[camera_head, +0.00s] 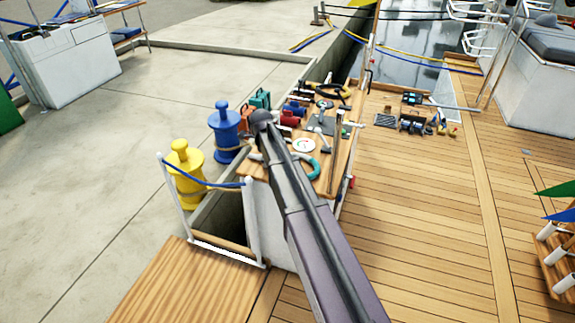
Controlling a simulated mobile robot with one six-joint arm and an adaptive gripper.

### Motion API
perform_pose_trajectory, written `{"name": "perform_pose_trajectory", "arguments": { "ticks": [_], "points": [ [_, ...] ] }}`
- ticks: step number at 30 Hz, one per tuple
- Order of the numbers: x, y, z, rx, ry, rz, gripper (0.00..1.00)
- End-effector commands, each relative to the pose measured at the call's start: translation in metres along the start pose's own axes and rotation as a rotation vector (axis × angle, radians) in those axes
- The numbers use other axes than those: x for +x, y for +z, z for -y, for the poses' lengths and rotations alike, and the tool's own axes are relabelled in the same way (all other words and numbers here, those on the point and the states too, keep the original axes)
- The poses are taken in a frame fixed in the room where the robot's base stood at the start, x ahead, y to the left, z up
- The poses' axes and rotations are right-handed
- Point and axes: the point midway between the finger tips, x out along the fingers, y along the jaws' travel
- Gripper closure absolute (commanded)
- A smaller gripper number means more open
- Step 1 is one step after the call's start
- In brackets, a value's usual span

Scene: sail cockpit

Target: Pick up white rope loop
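I cannot make out a white rope loop with certainty. A small round white item with coloured marks (303,145) lies on the wooden bench top (258,172), just right of my arm; it is too small to tell whether it is rope. A teal curved piece (314,170) lies in front of it, partly hidden by my arm. My arm rises from the bottom of the picture to a dark rounded joint over the bench's left edge. My gripper does not show, and the arm covers part of the bench top.
Tools and red and blue items (290,116) crowd the bench. A blue bollard (224,125) and a yellow bollard (184,170) stand on the quay to its left. A blue rope (205,183) spans white posts in front. The plank deck (420,220) at right is largely clear.

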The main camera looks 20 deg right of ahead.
Motion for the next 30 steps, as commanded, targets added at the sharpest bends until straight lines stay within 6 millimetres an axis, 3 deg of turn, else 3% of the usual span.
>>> {"name": "perform_pose_trajectory", "arguments": {
  "ticks": [2,9,10,30],
  "points": [
    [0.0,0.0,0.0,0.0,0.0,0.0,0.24],
    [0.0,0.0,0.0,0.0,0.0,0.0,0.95],
    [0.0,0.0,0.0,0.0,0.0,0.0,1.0],
    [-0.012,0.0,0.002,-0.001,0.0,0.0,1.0]
  ]
}}
